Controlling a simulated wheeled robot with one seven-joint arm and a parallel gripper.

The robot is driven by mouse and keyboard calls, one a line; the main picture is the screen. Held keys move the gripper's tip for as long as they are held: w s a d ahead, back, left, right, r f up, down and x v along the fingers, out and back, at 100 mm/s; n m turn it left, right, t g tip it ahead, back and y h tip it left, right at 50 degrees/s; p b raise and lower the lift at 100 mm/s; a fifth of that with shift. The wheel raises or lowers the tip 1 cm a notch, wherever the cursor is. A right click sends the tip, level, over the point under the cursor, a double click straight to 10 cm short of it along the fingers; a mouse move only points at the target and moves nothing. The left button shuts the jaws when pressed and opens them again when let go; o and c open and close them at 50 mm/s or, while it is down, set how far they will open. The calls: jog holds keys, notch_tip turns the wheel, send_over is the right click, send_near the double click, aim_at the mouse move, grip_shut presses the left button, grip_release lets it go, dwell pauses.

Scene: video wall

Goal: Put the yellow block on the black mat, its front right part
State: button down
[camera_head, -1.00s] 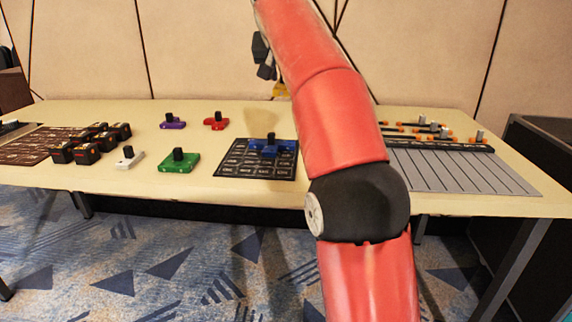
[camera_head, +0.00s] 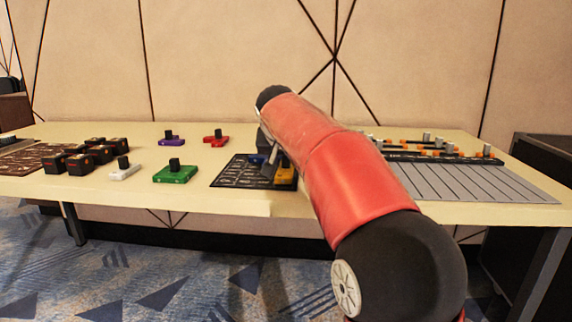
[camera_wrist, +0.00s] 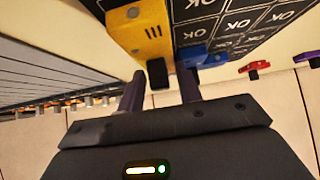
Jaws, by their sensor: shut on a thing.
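The yellow block (camera_head: 285,174) is at the front right part of the black mat (camera_head: 228,174), partly hidden behind my arm. In the wrist view the yellow block (camera_wrist: 146,32) has its black knob (camera_wrist: 157,73) between the fingers of my gripper (camera_wrist: 160,88). My gripper (camera_head: 274,157) is shut on this knob. The block is at or just above the mat; I cannot tell whether it touches. A blue block (camera_head: 257,160) is on the mat, left of and behind the yellow one; it also shows in the wrist view (camera_wrist: 195,55).
A green block (camera_head: 175,174), a white block (camera_head: 125,170), a purple block (camera_head: 171,139) and a red block (camera_head: 216,139) stand left of the mat. Several black cubes (camera_head: 82,163) are farther left. A grey striped board (camera_head: 470,183) lies to the right.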

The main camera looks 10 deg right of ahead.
jog(key=shift+f, duration=0.2)
jog(key=shift+f, duration=0.15)
jog(key=c, duration=0.9)
grip_release()
jog(key=shift+c, duration=0.2)
jog(key=shift+s+a+r, duration=0.1)
jog(key=shift+s+r, duration=0.1)
jog(key=shift+r, duration=0.35)
jog(key=p+v, duration=0.1)
jog(key=v, duration=1)
jog(key=shift+s+r, duration=0.1)
jog(key=shift+s, duration=0.05)
